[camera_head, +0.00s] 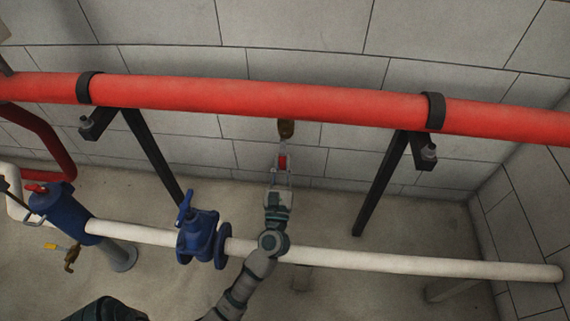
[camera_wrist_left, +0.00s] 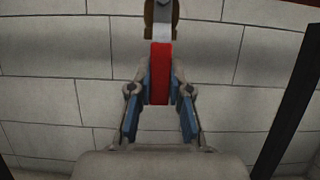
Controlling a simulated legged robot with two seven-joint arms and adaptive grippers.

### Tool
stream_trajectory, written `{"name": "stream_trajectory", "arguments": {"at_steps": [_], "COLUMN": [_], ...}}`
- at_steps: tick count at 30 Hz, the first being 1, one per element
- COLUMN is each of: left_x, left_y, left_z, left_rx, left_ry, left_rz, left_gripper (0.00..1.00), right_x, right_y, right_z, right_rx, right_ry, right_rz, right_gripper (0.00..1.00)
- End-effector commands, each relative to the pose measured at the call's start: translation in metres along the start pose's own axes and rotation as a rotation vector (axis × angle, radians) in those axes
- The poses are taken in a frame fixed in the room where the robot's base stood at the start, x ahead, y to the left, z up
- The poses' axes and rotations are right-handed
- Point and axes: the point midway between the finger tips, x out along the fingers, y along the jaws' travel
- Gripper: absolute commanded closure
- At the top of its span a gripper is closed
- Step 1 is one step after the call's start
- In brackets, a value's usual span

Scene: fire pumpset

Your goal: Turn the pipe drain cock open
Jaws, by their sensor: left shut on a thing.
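The pipe drain cock (camera_head: 286,129) hangs under the red pipe, with a brass body and a red handle. In the head view the red handle (camera_head: 282,162) sits between the fingertips of my left gripper (camera_head: 281,171). In the left wrist view the red handle (camera_wrist_left: 160,74) points down toward me, and the brass body (camera_wrist_left: 161,14) is above it. My left gripper (camera_wrist_left: 160,88) is shut on the handle, with a blue-padded finger on each side. My right gripper is not in view.
The red pipe (camera_head: 260,99) runs across the top, held by black brackets (camera_head: 152,155). A white pipe (camera_head: 400,263) with a blue valve (camera_head: 197,236) runs lower, behind my left arm. Another brass cock (camera_head: 71,258) with a yellow handle is at the left. Grey block walls stand behind.

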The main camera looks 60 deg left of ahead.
Motion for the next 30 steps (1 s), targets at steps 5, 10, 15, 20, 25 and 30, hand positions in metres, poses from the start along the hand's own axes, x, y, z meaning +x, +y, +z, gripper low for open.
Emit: {"name": "stream_trajectory", "arguments": {"at_steps": [5,10,15,20,25,30], "left_x": [0.001,0.001,0.001,-0.002,-0.029,-0.069], "left_y": [-0.004,-0.003,-0.002,-0.001,-0.001,-0.003], "left_z": [0.006,0.005,0.003,0.001,0.000,0.001], "left_rx": [-0.007,-0.006,-0.003,-0.003,-0.001,0.000], "left_ry": [-0.010,-0.009,-0.005,-0.002,0.000,-0.001], "left_rz": [-0.009,-0.007,-0.004,-0.003,-0.005,-0.007], "left_gripper": [1.00,0.55,0.55,0.55,0.55,0.55], "right_x": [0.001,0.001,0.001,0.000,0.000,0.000], "right_y": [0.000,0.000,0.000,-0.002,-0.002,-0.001], "right_z": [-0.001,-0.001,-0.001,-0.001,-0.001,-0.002], "right_rx": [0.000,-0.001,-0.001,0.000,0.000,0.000], "right_ry": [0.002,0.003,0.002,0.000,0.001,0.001], "right_rz": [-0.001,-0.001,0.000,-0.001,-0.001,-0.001], "right_gripper": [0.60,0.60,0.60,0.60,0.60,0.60]}}
